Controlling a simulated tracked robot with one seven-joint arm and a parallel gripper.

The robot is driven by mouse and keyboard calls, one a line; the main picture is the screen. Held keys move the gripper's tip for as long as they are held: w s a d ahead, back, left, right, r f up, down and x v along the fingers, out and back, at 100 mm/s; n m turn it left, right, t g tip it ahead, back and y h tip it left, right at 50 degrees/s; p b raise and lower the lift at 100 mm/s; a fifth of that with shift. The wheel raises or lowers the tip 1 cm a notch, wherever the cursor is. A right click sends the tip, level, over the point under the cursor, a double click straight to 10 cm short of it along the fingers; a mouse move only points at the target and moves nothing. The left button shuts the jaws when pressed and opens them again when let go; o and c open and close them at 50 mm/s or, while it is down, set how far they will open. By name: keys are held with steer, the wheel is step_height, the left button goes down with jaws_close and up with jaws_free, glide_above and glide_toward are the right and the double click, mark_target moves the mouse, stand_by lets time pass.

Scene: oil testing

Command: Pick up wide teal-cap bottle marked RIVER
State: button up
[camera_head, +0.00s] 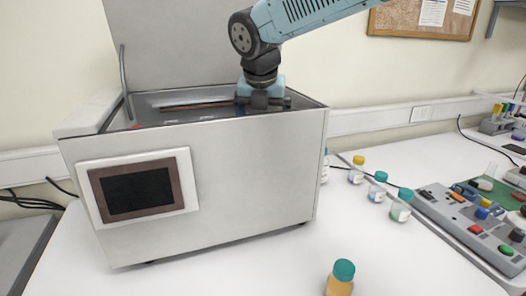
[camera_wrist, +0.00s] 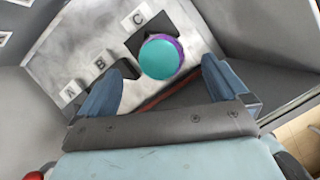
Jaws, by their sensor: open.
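In the wrist view a bottle with a round teal cap (camera_wrist: 160,58) and a purple edge below the cap shows from above, at the slot marked C. It is seen between the fingers of my open gripper (camera_wrist: 167,66); I cannot tell whether they touch it. No RIVER marking is readable. In the head view my gripper (camera_head: 262,100) is down in the top opening of the grey machine (camera_head: 240,165), whose front wall hides the fingertips and that bottle. Other teal-cap bottles stand outside: an amber one (camera_head: 341,285) in front and paler ones (camera_head: 378,192) (camera_head: 399,211) at right.
Slots A (camera_wrist: 70,92) and B (camera_wrist: 124,68) lie left of C in a metal plate (camera_wrist: 100,45). A yellow-cap bottle (camera_head: 356,174) and a control panel (camera_head: 470,222) stand on the bench.

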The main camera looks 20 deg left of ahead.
steer(key=x, duration=0.5)
steer(key=shift+w, duration=0.15)
steer(key=c, duration=1.8)
jaws_close()
steer(key=shift+r, duration=0.2)
